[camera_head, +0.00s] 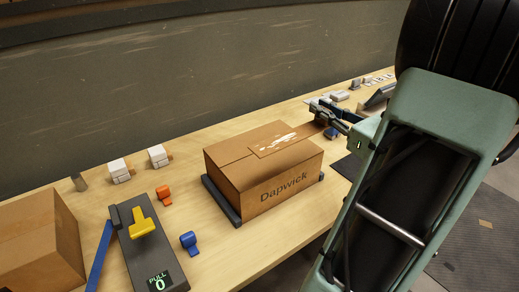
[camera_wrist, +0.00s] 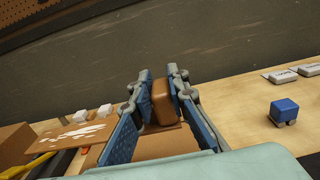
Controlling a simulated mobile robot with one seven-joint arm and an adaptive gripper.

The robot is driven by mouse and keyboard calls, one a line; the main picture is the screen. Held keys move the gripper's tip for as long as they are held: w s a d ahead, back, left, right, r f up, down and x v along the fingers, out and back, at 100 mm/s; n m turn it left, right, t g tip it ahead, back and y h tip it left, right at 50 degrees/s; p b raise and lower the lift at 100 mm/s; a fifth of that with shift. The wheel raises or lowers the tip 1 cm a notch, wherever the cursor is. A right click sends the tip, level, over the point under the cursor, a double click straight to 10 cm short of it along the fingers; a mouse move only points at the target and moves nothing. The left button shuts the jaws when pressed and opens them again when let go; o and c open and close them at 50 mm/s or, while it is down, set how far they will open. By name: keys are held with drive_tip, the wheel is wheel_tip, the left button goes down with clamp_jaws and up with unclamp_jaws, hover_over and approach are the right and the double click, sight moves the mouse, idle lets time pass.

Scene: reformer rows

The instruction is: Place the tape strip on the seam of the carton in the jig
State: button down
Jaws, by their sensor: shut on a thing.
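The carton (camera_head: 265,183), printed "Dapwick", sits closed in the dark jig (camera_head: 221,200) on the bench. A flat brown strip (camera_head: 262,152) with white streaks reaches across the carton's top towards my gripper (camera_head: 327,117); I take it for the tape strip. It also shows at the left in the wrist view (camera_wrist: 72,139). I cannot tell whether it touches the carton top. My gripper, above the carton's right far side, is shut on a brown piece (camera_wrist: 162,102) between its blue pads (camera_wrist: 162,84); it seems to be the strip's held end. The fingers hide where they join.
A device (camera_head: 150,245) with a yellow handle and a "PULL 0" display stands left of the jig, with orange (camera_head: 163,195) and blue (camera_head: 189,243) pieces nearby. Another carton (camera_head: 40,240) is at far left. Small white boxes (camera_head: 120,170) stand behind. A dark wall backs the bench.

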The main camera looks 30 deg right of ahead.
drive_tip(key=w+f, duration=0.3)
drive_tip(key=w, duration=0.1)
drive_tip(key=w+f+b, duration=0.1)
drive_tip(key=w+f, duration=0.2)
drive_tip(key=w, duration=0.1)
drive_tip(key=w+f, duration=0.3)
drive_tip(key=w, duration=0.2)
drive_tip(key=shift+w+d, duration=0.1)
drive_tip(key=shift+d, duration=0.15)
drive_tip(key=shift+w+f, duration=0.1)
drive_tip(key=shift+f, duration=0.05)
drive_tip(key=shift+w+f+b, duration=0.15)
drive_tip(key=shift+f+b, duration=0.1)
drive_tip(key=shift+f, duration=0.65)
drive_tip(key=shift+w+f+b, duration=0.1)
drive_tip(key=shift+f+b, duration=0.1)
drive_tip(key=shift+f, duration=0.7)
drive_tip(key=shift+f, duration=0.1)
drive_tip(key=shift+f, duration=0.15)
drive_tip(key=c, duration=1.9)
unclamp_jaws()
